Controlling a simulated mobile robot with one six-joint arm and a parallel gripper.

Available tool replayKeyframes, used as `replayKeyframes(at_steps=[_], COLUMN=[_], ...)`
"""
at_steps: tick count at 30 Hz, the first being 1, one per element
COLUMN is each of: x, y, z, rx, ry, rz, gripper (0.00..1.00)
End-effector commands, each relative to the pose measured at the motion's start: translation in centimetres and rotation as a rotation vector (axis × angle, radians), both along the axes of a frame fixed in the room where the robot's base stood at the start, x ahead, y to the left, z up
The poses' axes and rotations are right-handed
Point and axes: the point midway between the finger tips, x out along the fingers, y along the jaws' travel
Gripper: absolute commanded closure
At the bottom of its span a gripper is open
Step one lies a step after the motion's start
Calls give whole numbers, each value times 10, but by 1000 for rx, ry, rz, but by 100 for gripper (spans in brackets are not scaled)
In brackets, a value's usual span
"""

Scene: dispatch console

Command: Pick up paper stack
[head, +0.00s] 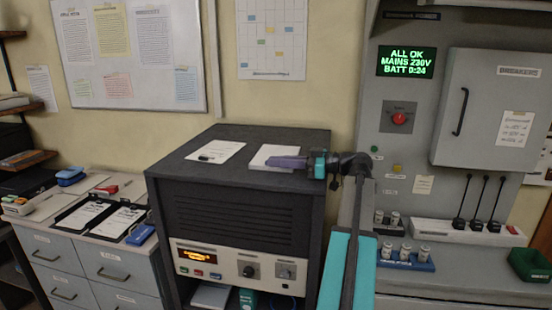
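A white paper stack (272,152) lies on top of the dark console cabinet (236,136), near its right side. My gripper (270,162) reaches in from the right with its purple fingers level, at the front edge of the stack. The fingers overlap the stack in the picture and hide part of it. I see them side-on as one shape, so I cannot tell whether they are apart or closed on the paper, or whether they touch it.
A white sheet (217,151) with a dark pen lies left of the stack on the cabinet top. A drawer unit (76,262) with clipboards stands at left. The grey breaker panel (492,108) stands at right. The cabinet top's back is clear.

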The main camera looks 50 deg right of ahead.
Motion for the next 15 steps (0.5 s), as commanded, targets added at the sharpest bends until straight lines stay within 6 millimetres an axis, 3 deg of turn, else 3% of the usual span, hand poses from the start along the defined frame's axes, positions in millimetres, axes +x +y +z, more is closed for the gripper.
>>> replayKeyframes(at_steps=[15], x=[0], y=[-1], z=[5], rx=[-1], ry=[-2], rz=[-1], gripper=[100])
